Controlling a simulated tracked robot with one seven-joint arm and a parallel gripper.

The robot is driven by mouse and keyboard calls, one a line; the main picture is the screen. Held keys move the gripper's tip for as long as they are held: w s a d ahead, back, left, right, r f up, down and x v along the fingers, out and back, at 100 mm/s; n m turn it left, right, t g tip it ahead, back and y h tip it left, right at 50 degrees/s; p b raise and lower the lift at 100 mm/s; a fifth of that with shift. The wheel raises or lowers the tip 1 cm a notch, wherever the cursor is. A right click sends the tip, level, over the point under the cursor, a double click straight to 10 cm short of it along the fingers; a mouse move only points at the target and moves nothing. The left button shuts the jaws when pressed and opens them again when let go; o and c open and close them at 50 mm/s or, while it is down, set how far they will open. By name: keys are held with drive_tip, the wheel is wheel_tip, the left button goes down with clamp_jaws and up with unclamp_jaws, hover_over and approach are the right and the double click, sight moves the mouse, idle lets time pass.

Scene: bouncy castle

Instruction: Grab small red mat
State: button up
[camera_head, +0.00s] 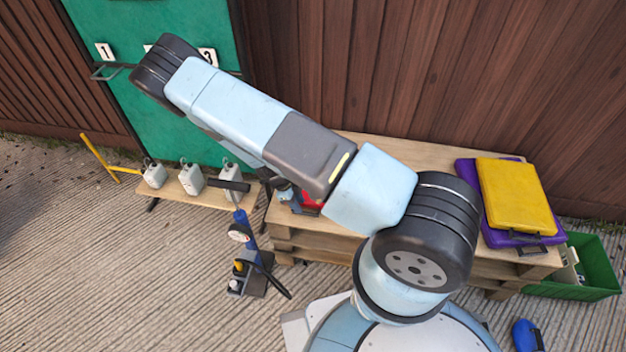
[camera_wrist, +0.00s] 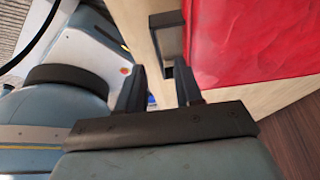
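The small red mat (camera_wrist: 245,40) fills the upper right of the wrist view, lying on a pale wooden surface. A dark grey handle (camera_wrist: 169,38) sticks out from its left edge. My gripper (camera_wrist: 157,78) is open, its two dark fingers apart with nothing visible gripped. Its tips point up toward the handle; the right finger appears close to the handle's lower end, and I cannot tell whether they touch. In the head view only a bit of the red mat (camera_head: 311,201) shows on the pallet table, the rest hidden behind my arm.
The pallet table (camera_head: 420,165) stands against a brown wooden fence. A yellow mat (camera_head: 516,195) lies on a purple mat (camera_head: 467,172) at its right end. A blue pump (camera_head: 247,235) stands in front left. White jugs sit on a low bench (camera_head: 205,197). A green crate (camera_head: 598,267) is at right.

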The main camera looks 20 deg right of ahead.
sight(308, 203)
drive_tip(key=shift+x, duration=2.55)
drive_tip(key=shift+f, duration=0.15)
clamp_jaws()
